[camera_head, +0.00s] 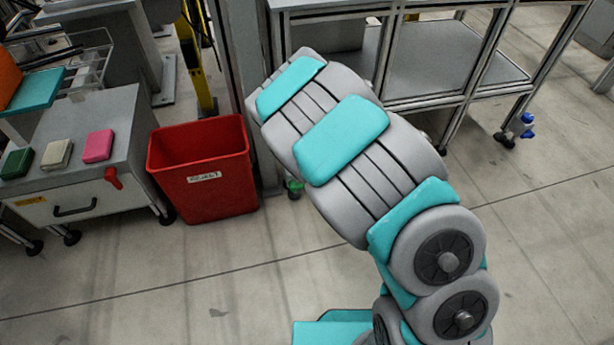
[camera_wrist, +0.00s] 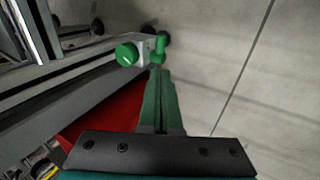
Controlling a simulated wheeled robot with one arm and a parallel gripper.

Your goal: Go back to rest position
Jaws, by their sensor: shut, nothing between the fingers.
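A red bin (camera_head: 203,170) stands on the floor left of my arm. A grey cabinet (camera_head: 75,160) with green, beige and pink blocks is further left. A metal rack (camera_head: 440,60) stands behind. The floor (camera_head: 560,230) on the right is clear.

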